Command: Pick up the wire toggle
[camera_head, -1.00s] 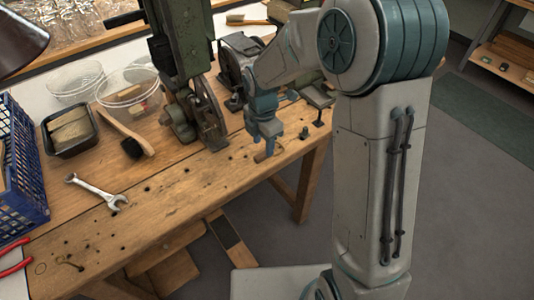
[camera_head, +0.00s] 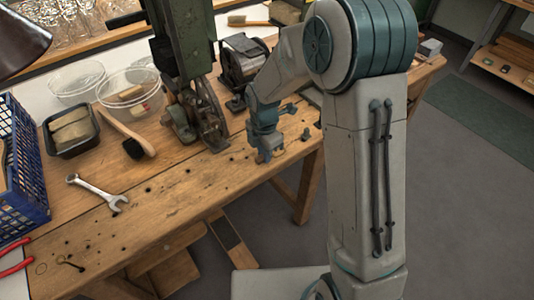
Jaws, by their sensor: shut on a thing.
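My gripper (camera_head: 265,152) is low over the front right part of the workbench, fingers pointing down. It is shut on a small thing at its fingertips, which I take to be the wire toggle. The fingers hide most of it, and it is too small to make out its shape. I cannot tell whether it still touches the bench top.
The wooden workbench (camera_head: 175,200) has small dark holes. A green machine (camera_head: 190,60) stands left of my gripper, with a dark machine (camera_head: 242,62) behind. A brush (camera_head: 130,140), a wrench (camera_head: 98,193), clear bowls (camera_head: 128,88) and a blue crate (camera_head: 22,170) are further left.

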